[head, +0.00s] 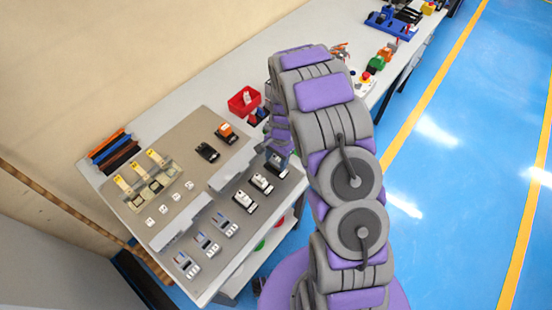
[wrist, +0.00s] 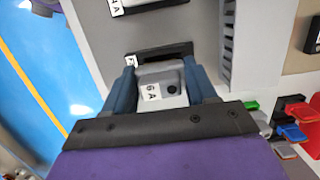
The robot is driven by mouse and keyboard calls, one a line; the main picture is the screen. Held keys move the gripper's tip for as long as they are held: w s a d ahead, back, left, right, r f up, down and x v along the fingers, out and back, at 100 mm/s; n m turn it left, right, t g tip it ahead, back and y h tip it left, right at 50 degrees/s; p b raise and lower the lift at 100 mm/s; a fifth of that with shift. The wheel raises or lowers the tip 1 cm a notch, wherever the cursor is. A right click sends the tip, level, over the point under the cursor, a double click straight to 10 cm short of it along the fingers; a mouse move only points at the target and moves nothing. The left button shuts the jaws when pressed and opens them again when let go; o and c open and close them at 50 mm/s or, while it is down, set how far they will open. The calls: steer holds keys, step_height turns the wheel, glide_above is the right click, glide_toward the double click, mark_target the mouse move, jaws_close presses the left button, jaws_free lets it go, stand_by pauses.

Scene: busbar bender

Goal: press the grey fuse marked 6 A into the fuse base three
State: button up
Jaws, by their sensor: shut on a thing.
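The grey fuse marked 6 A (wrist: 164,90) is between the two blue fingers of my gripper (wrist: 160,66), its printed label facing the wrist camera. My gripper is shut on it. A black fuse base (wrist: 172,51) with a small white label shows directly beyond the fuse. The fuse meets or overlaps the base in this view; I cannot tell how deep it sits, and the label is too small to read surely. In the head view my gripper (head: 278,150) is at the right end of the lower row on the board, and my arm hides part of it.
Another fuse marked with an A rating (wrist: 122,6) sits beyond in the wrist view. A slotted grey duct (wrist: 229,45) runs to the right of the base. Coloured levers (wrist: 292,133) are at lower right. A red bin (head: 243,101) stands behind the board (head: 190,138).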

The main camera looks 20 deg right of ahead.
steer(key=shift+r+p, duration=0.3)
steer(key=shift+a, duration=0.25)
stand_by(0.8)
steer(key=shift+p, duration=0.55)
stand_by(0.7)
steer(key=shift+f, duration=1.1)
steer(key=o, duration=1.1)
steer(key=shift+a, duration=0.15)
steer(key=shift+o, duration=0.2)
steer(key=shift+s, duration=0.1)
steer(key=shift+d, duration=0.2)
